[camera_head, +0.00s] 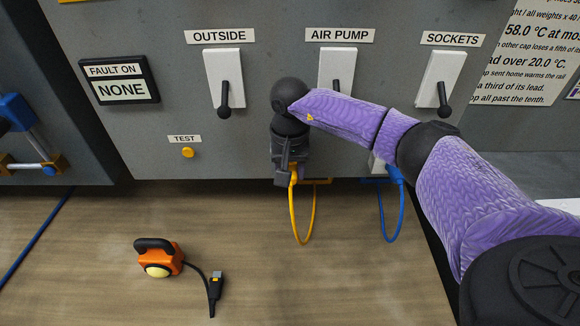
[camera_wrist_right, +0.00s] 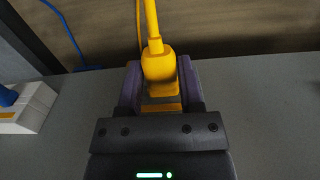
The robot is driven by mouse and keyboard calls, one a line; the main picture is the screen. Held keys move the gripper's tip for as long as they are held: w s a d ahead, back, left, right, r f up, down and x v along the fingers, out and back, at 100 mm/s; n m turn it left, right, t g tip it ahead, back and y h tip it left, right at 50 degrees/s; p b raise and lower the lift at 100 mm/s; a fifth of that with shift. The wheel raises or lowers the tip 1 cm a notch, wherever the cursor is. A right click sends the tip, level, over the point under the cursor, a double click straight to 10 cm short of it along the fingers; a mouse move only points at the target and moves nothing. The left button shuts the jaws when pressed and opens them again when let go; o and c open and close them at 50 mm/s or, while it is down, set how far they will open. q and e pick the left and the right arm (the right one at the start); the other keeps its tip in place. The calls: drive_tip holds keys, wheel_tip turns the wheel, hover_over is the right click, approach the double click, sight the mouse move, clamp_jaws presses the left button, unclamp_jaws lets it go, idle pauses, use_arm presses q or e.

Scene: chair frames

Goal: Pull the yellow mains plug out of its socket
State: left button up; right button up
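The yellow mains plug (camera_wrist_right: 159,66) sits between the two fingers of my right gripper (camera_wrist_right: 161,88) in the right wrist view, with both fingers against its sides. Its yellow cord runs away from the fingers. In the head view my right gripper (camera_head: 290,178) is low on the grey panel, and the yellow cord (camera_head: 313,215) hangs in a loop below it. The plug body and its socket are mostly hidden there by my gripper, so I cannot tell how deep the plug sits. My left gripper is not in view.
A blue cord (camera_head: 402,210) and its plug (camera_head: 395,174) are close on the right. Switches labelled OUTSIDE (camera_head: 224,78), AIR PUMP (camera_head: 337,68) and SOCKETS (camera_head: 441,78) are above. An orange lamp-like device (camera_head: 174,257) with a black lead lies on the wooden surface (camera_head: 345,285), which is otherwise mostly clear.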

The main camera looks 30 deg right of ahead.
drive_tip(key=shift+r, duration=0.1)
clamp_jaws()
drive_tip(key=shift+s+a+p, duration=0.15)
drive_tip(key=shift+s+p, duration=0.1)
drive_tip(key=shift+p, duration=0.05)
drive_tip(key=shift+s+a, duration=0.15)
drive_tip(key=shift+s, duration=0.05)
drive_tip(key=s+p, duration=0.1)
drive_tip(key=s+a+p, duration=0.2)
drive_tip(key=s, duration=0.1)
drive_tip(key=shift+s+a, duration=0.1)
drive_tip(key=shift+a, duration=0.15)
